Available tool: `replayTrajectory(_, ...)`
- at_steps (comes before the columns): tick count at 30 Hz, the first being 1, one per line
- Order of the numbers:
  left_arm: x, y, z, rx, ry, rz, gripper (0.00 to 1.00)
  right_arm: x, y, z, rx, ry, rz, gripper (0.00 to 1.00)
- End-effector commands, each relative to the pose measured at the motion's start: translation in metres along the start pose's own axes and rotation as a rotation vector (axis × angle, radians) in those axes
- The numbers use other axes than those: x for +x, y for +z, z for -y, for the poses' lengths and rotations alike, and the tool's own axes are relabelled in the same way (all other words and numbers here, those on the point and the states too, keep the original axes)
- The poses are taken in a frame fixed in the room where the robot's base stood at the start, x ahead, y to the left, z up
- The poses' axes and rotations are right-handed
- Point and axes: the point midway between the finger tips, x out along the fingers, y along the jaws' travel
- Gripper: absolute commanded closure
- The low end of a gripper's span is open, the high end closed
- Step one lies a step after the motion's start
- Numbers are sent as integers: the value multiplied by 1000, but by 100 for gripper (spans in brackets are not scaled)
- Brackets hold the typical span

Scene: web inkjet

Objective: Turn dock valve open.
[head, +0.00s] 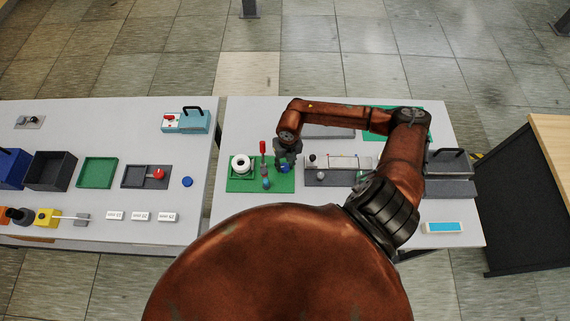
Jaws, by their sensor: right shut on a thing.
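A green dock plate (239,184) lies on the right table. It carries a white ring-shaped roll (241,164), an upright red handle (263,147) and a small blue-green piece (266,183). I cannot tell for sure which of these parts is the dock valve. My right gripper (284,165) points down at the right edge of the plate, just right of the red handle. It is shut on a small dark blue part (285,169), mostly hidden by the fingers. My left gripper is not in view.
A grey fixture (318,178) with a clear tube stands close right of the gripper. A grey box (447,164) and a blue-white device (443,227) are farther right. A gap separates the left table (90,128), with several trays and a teal toolbox (186,123).

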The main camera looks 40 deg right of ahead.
Motion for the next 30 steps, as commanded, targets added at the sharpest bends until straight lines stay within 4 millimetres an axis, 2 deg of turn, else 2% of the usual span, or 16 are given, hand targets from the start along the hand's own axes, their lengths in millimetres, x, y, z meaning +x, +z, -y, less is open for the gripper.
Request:
replayTrajectory(9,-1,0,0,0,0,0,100,-1,1,0,119,0,10,97)
replayTrajectory(25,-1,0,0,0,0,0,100,-1,1,1,143,-1,12,97)
replayTrajectory(26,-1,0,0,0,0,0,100,-1,1,1,143,-1,12,72)
replayTrajectory(30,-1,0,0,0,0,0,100,-1,1,1,142,-1,11,62)
